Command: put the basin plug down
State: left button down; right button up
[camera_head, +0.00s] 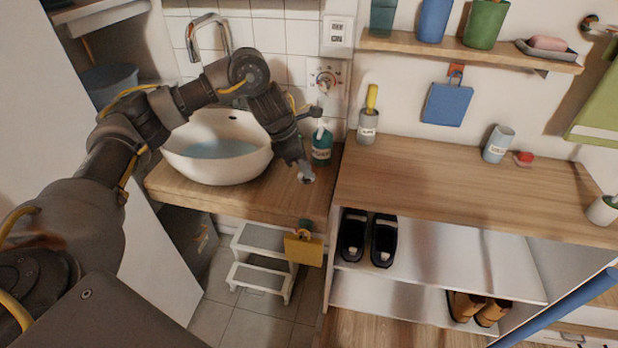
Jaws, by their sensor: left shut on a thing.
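My left gripper (304,168) reaches across from the left, past the basin, and points down over the wooden counter beside the basin. It is shut on a small grey piece, the basin plug (307,179), at its fingertips. The plug is close to the counter top; I cannot tell whether it touches the wood. The white basin (255,165) stands on the counter (282,195) and holds water. My right gripper is not in view.
A dark green bottle (322,148) with a white pump stands just behind the gripper. A white step stool (262,262) stands below. The wider wooden top (430,185) at right is mostly clear.

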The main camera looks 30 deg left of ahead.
pick_arm(q)
jog(key=w+f, duration=0.2)
jog(key=f, duration=0.1)
jog(key=shift+w+a+f, duration=0.2)
jog(key=shift+w+f, duration=0.1)
jog(key=shift+w, duration=0.1)
jog(key=shift+w+f, duration=0.15)
jog(key=shift+f, duration=0.05)
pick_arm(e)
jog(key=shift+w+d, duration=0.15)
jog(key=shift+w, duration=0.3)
pick_arm(q)
jog(key=shift+w+f, duration=0.2)
jog(key=shift+f, duration=0.1)
notch_tip(320, 180, down, 2)
jog(key=shift+f+p, duration=0.2)
jog(key=shift+p, duration=0.3)
jog(key=shift+f, duration=0.45)
jog(key=c, duration=1.2)
grip_release()
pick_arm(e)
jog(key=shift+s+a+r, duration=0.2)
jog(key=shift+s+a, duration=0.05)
